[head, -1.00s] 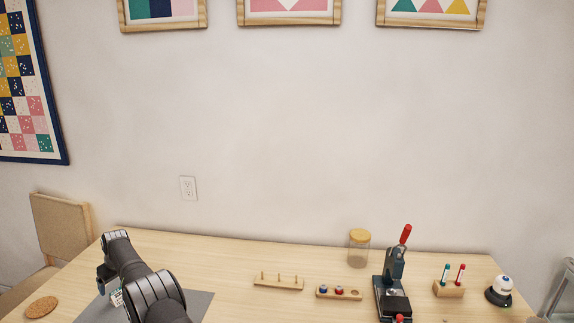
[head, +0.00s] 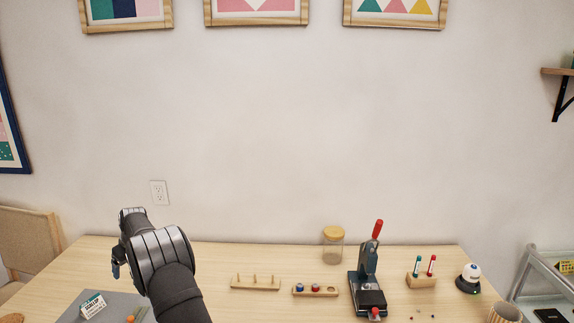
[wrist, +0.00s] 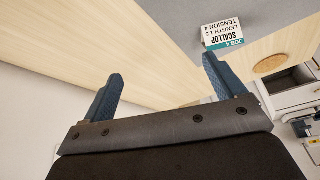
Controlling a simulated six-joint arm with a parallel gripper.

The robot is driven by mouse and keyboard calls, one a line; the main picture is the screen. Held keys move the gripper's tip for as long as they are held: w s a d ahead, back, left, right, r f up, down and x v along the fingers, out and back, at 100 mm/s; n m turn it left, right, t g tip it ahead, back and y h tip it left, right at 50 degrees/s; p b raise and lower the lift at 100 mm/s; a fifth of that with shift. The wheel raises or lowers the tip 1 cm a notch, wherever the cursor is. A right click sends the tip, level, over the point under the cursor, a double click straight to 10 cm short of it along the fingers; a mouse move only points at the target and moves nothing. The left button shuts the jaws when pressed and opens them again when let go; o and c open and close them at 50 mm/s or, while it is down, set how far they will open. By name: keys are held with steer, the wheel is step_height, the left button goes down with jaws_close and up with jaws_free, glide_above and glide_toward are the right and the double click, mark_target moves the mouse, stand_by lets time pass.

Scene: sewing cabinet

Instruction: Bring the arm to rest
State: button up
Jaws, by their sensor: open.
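My arm (head: 160,250) reaches up over the left part of the table in the head view, with its end above the grey mat. In the wrist view my gripper (wrist: 160,85) has its two dark blue fingers spread wide apart with nothing between them. It hangs above the table, clear of everything. The card also shows in the head view (head: 93,305), left of my arm.
On the table (head: 240,255) stand a peg rack (head: 255,283), a spool holder (head: 316,291), a lidded jar (head: 333,248), a red-handled press (head: 368,275), a pen block (head: 421,281) and a white-topped button device (head: 469,278).

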steer(key=w+d+r+m, duration=0.1)
steer(key=w+d+r, duration=0.2)
steer(key=w+d, duration=0.3)
steer(key=w+d+r+m, duration=0.1)
steer(key=w+d, duration=0.5)
steer(key=d, duration=1)
steer(key=w+d+r+m+t, duration=0.1)
steer(key=w+d+r, duration=0.3)
steer(key=d, duration=0.7)
steer(key=shift+w+d+r, duration=0.15)
steer(key=shift+w+r, duration=0.2)
steer(key=shift+w, duration=0.55)
steer(key=shift+o, duration=1.3)
